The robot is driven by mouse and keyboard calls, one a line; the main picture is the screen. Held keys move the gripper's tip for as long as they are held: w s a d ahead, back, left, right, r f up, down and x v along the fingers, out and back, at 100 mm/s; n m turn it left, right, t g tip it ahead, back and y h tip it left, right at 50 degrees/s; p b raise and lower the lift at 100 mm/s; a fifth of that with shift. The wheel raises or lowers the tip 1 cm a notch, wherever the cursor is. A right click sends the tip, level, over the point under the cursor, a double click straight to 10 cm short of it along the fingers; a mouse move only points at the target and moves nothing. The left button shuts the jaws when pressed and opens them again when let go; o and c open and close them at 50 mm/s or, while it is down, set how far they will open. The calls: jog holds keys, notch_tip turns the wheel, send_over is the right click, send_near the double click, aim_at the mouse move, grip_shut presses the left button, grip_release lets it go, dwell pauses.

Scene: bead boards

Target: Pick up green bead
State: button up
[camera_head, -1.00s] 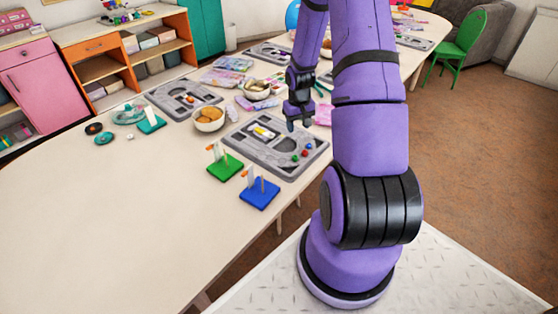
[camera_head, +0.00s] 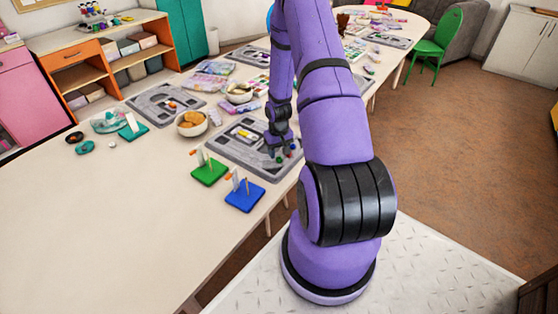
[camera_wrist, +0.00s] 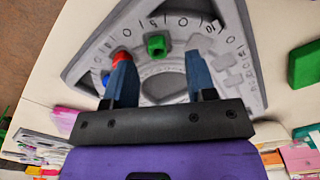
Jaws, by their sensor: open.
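The green bead (camera_wrist: 156,46) lies on the grey bead board (camera_wrist: 185,45) in the wrist view, just ahead of the gap between my fingertips. My gripper (camera_wrist: 158,62) is open, with one blue finger on each side and nothing held. A red bead (camera_wrist: 121,56) is right at the left fingertip; I cannot tell whether they touch. A blue bead (camera_wrist: 105,78) is partly hidden beside the left finger. In the head view my gripper (camera_head: 278,148) is low over the near right part of the same board (camera_head: 228,150), and the beads there are small.
A green pegged base (camera_head: 209,173) and a blue pegged base (camera_head: 245,197) stand left of the board's near edge. Other boards and craft packs lie farther back. The table's (camera_head: 100,220) near left part is clear.

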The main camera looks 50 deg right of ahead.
aim_at(279, 157)
jog(key=shift+d+f, duration=0.15)
jog(key=shift+f, duration=1.65)
jog(key=shift+c, duration=0.5)
grip_shut()
jog(key=shift+r, duration=0.15)
